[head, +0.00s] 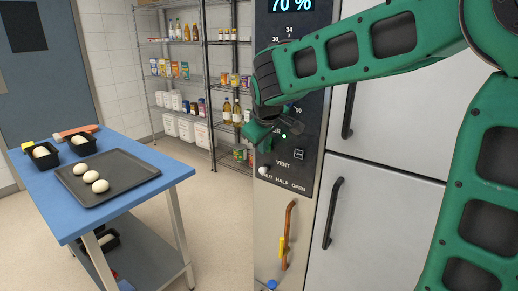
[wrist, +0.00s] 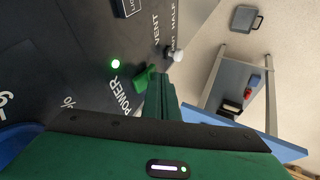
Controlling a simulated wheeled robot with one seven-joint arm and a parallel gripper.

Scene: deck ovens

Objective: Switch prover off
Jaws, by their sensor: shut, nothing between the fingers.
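The prover's dark control panel (head: 305,165) is in the head view, with a lit "70 %" display (head: 292,5) at its top. A small green light (head: 284,136) glows on it and also shows in the wrist view (wrist: 115,64) beside the word POWER. In the wrist view, a short green lever-like piece (wrist: 144,78), which looks like the power switch, stands out from the panel by that word. My gripper (head: 257,134) is shut and empty in front of the panel. Its fingers (wrist: 162,95) are right beside the green piece; I cannot tell whether they touch.
A white-tipped vent lever (head: 263,170) is just below, marked SHUT, HALF, OPEN; it is close to my fingers in the wrist view (wrist: 177,54). A blue table (head: 62,190) with a dark tray (head: 120,172) of dough balls stands left. The floor between is clear.

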